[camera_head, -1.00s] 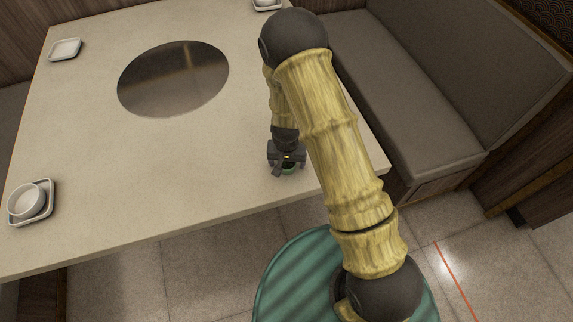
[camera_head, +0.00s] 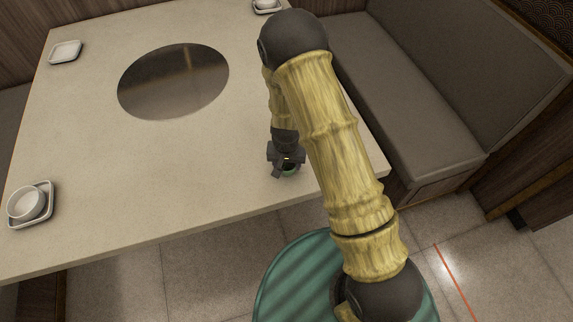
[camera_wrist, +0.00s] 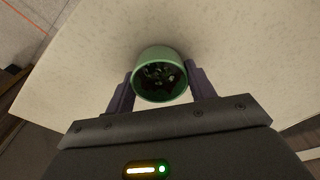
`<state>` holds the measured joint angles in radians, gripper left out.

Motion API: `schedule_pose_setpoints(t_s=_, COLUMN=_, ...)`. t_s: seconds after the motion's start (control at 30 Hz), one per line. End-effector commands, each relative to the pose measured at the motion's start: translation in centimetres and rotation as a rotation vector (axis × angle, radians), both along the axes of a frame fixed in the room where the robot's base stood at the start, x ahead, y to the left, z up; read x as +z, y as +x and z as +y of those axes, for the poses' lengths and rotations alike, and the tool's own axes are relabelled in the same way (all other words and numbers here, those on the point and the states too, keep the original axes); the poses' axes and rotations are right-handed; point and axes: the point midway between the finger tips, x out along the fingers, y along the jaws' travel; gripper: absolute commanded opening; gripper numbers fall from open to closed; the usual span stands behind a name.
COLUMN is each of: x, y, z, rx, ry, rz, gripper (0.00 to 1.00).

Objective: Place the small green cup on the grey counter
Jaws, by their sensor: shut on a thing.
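The small green cup (camera_wrist: 158,55) is between the two fingers of my gripper (camera_wrist: 160,88) in the wrist view. My gripper is shut on it. The cup has dark bits with pale green flecks inside. In the head view the cup (camera_head: 290,173) shows only as a green edge under my gripper (camera_head: 286,168), near the front right edge of the pale grey counter (camera_head: 200,150). The cup looks upright and at or just above the surface; I cannot tell whether it touches.
A round dark metal plate (camera_head: 173,81) is set in the counter. White dishes stand at the left front (camera_head: 30,203), the back left (camera_head: 66,50) and the back (camera_head: 267,5). A grey bench (camera_head: 420,110) is on the right. The counter's middle is clear.

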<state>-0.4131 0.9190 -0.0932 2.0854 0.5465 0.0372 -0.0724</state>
Motion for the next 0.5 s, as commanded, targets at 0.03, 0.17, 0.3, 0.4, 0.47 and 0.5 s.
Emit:
schedule_pose_setpoints(t_s=0.03, x=0.6, y=0.0, z=0.1, rx=0.002, ry=0.001, rz=-0.002, gripper=0.28)
schedule_pose_setpoints(t_s=0.17, x=2.6, y=0.1, z=0.1, rx=0.001, ry=0.001, rz=-0.004, gripper=0.28)
schedule_pose_setpoints(t_s=0.3, x=5.3, y=0.1, z=0.1, rx=0.001, ry=0.001, rz=-0.005, gripper=0.28)
schedule_pose_setpoints(t_s=0.4, x=7.2, y=0.0, z=0.0, rx=0.001, ry=0.000, rz=-0.004, gripper=0.28)
schedule_pose_setpoints(t_s=0.47, x=8.1, y=0.0, z=0.1, rx=0.002, ry=0.001, rz=-0.004, gripper=0.28)
schedule_pose_setpoints(t_s=0.5, x=8.5, y=0.0, z=0.0, rx=0.000, ry=0.001, rz=-0.003, gripper=0.28)
